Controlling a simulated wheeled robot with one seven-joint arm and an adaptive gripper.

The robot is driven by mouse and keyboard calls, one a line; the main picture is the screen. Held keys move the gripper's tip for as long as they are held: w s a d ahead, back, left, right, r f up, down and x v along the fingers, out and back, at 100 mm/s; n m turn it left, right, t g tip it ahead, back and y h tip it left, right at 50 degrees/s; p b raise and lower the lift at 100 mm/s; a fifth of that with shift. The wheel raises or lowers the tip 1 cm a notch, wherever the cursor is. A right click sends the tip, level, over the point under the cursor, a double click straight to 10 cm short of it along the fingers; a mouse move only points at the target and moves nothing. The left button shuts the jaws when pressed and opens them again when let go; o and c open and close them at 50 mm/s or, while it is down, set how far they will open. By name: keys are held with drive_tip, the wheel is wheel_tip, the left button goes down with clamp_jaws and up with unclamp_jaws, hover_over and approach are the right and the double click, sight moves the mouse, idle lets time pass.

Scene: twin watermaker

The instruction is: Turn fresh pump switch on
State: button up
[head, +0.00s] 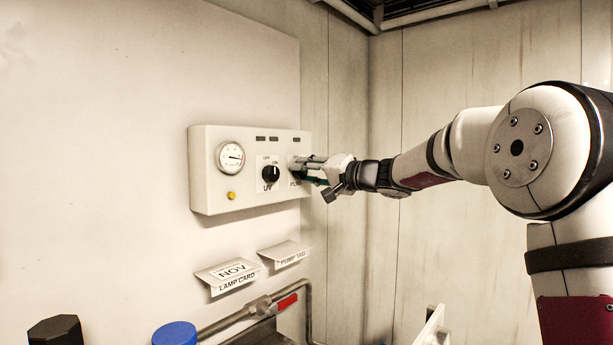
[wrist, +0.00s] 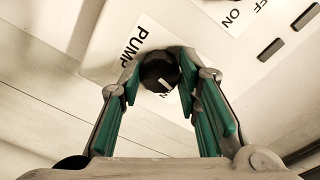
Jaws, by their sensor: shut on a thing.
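The fresh pump switch is a round black knob (wrist: 158,70) with a white mark (wrist: 164,84), beside a "PUMP" label (wrist: 134,46) in the wrist view. My gripper (wrist: 158,82) has its green-padded fingers on both sides of the knob and is shut on it. In the head view my gripper (head: 308,170) reaches the right end of the white control box (head: 215,190) from the right and hides the knob. The pump's own position label is not readable there, so I cannot tell its setting.
Left of my gripper on the box are the UV switch (head: 271,174), a gauge (head: 230,157) and a yellow button (head: 232,195). Below are a lamp card holder (head: 228,275), a pump tag holder (head: 285,254) and a red-handled pipe valve (head: 287,302).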

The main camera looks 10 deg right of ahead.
drive_tip(key=shift+r+m+p, duration=0.1)
drive_tip(key=shift+m+p, duration=0.5)
drive_tip(key=shift+m, duration=4.1)
drive_tip(key=o, duration=1.1)
drive_tip(key=shift+o, duration=0.2)
drive_tip(key=v, duration=1.2)
drive_tip(key=shift+d+r, duration=0.1)
drive_tip(key=shift+r, duration=0.05)
